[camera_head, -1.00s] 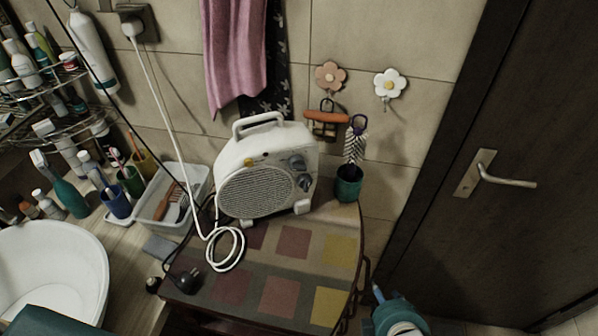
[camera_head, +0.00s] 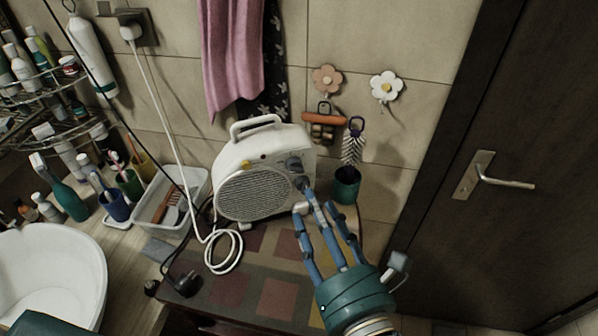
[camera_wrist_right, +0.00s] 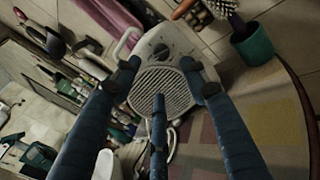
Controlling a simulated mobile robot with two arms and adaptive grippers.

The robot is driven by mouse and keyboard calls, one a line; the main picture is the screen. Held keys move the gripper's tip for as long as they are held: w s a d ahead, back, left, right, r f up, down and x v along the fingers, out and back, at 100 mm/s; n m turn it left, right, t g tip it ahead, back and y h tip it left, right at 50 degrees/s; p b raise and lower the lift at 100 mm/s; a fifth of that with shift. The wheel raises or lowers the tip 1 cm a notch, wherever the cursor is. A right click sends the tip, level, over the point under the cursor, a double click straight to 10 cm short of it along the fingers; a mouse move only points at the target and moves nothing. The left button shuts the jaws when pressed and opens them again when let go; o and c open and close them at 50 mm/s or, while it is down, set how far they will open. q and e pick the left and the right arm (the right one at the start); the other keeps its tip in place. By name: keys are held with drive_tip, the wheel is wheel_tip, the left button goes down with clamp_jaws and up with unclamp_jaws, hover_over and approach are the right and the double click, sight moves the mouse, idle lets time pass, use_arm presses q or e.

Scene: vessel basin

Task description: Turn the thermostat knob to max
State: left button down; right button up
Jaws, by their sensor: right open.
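The white fan heater (camera_head: 255,185) stands on the checkered cabinet top, with a round grille facing front. Its upper grey knob (camera_head: 294,164) shows at the right of its front. The lower knob (camera_head: 299,183) is partly hidden by a fingertip of mine. I cannot read which is the thermostat or its setting. My right gripper (camera_head: 310,204) is open and empty, its blue fingers stretched toward the heater's lower right front. One fingertip is very close to the lower knob; contact is unclear. In the right wrist view the fingers (camera_wrist_right: 160,74) are spread before the heater (camera_wrist_right: 165,88).
A green cup (camera_head: 346,188) with a brush stands just right of the heater. A white cable (camera_head: 222,250) and black plug (camera_head: 186,284) lie at its front left. A grey tray (camera_head: 178,208) and white basin (camera_head: 55,265) are at left. A dark door (camera_head: 490,140) is at right.

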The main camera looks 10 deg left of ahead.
sight(297, 171)
drive_tip(key=p+x, duration=0.2)
drive_tip(key=x, duration=0.7)
drive_tip(key=shift+w+a, duration=0.3)
drive_tip(key=shift+w, duration=0.25)
drive_tip(key=shift+p, duration=0.3)
clamp_jaws()
